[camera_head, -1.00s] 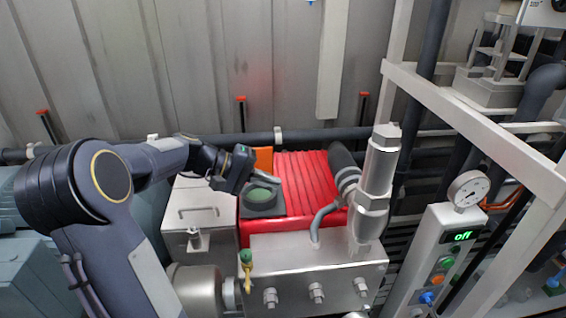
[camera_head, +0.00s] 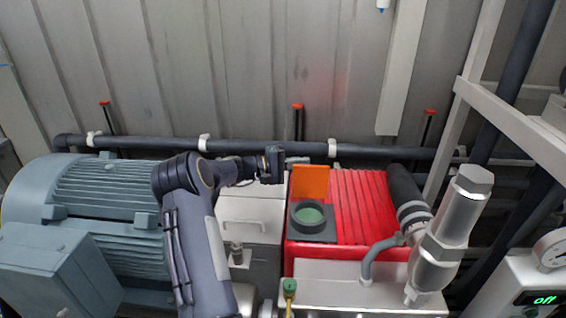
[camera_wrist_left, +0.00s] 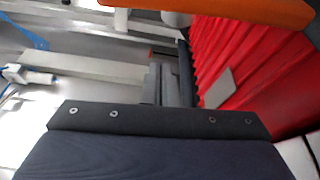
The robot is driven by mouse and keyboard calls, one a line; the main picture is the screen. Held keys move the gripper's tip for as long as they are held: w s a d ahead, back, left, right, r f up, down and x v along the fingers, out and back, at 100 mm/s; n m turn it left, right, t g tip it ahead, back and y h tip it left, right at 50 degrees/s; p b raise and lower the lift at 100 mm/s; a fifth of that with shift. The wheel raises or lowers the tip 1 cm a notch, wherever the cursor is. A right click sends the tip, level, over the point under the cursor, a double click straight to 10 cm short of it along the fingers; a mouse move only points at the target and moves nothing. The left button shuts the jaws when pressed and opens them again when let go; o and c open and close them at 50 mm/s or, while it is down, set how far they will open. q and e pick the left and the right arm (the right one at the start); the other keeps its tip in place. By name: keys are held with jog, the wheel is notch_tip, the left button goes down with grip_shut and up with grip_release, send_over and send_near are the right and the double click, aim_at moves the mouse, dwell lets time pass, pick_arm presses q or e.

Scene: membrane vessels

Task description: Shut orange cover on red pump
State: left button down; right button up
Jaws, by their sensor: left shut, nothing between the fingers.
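The red pump (camera_head: 365,205) has a ribbed top and stands right of centre. Its orange cover (camera_head: 310,182) stands upright, open, at the back of a dark square collar (camera_head: 311,228) with a round green port (camera_head: 308,215). My left gripper (camera_head: 296,160) is at the cover's upper left edge, apparently slightly behind it; contact cannot be told. In the left wrist view the shut, empty fingers (camera_wrist_left: 168,85) point away, with the orange cover (camera_wrist_left: 215,10) along the top and the red ribs (camera_wrist_left: 250,60) at right. My right gripper is not in view.
A grey-blue motor (camera_head: 110,215) stands left and a pale metal box (camera_head: 250,215) is beside the pump. A dark pipe (camera_head: 240,146) runs along the back wall. A silver cylinder (camera_head: 445,235) and dark hose stand at right.

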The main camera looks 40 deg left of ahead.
aim_at(299, 169)
pick_arm(q)
jog(key=s+d, duration=0.2)
jog(key=s, duration=0.1)
jog(key=shift+d+r+p, duration=0.2)
jog(key=shift+p, duration=0.1)
jog(key=shift+s, duration=0.1)
